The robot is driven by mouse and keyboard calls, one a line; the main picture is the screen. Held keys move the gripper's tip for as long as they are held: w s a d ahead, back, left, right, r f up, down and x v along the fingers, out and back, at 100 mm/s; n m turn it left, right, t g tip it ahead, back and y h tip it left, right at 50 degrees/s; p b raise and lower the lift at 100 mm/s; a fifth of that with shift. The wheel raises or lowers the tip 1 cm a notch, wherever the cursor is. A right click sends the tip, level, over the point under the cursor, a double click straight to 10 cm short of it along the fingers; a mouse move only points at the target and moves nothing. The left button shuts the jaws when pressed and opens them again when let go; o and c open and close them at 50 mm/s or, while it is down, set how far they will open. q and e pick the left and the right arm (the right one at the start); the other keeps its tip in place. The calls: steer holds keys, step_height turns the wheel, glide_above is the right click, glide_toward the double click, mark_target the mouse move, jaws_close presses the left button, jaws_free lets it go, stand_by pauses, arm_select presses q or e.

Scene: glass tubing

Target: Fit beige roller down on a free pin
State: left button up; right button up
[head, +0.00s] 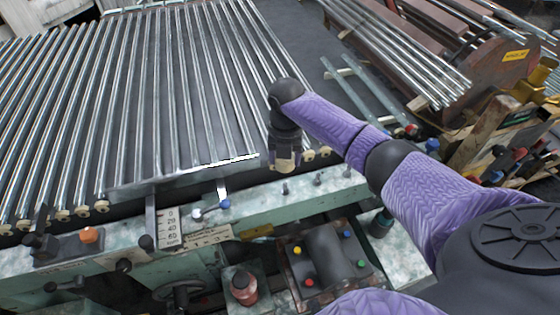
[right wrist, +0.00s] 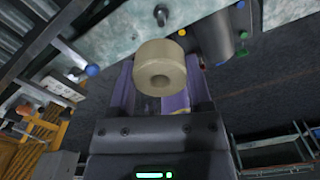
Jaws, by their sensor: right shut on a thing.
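My right gripper (head: 285,158) comes in from the right and is shut on the beige roller (head: 285,166), holding it above the machine's front edge. In the right wrist view the beige roller (right wrist: 160,68) sits between my purple fingers, its round hole facing the camera. Three short dark pins stand on the green rail: a left pin (head: 284,188), a middle pin (head: 318,179) and a right pin (head: 346,171). No roller shows on these three. The roller is apart from them, above and behind the left pin in the head view. My left gripper is out of view.
Long glass tubes (head: 130,90) lie across the machine bed, with beige rollers (head: 62,214) along its front edge. A box with coloured buttons (head: 328,262) is in front of the rail.

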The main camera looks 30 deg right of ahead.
steer(key=shift+s+d, duration=0.1)
steer(key=shift+d, duration=0.05)
steer(key=shift+p, duration=0.4)
step_height(320, 180, down, 6)
steer(key=b, duration=0.4)
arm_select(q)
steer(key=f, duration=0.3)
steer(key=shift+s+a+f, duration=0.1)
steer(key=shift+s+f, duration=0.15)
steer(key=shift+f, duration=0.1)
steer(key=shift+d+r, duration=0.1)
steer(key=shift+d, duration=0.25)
arm_select(e)
steer(key=shift+r, duration=0.1)
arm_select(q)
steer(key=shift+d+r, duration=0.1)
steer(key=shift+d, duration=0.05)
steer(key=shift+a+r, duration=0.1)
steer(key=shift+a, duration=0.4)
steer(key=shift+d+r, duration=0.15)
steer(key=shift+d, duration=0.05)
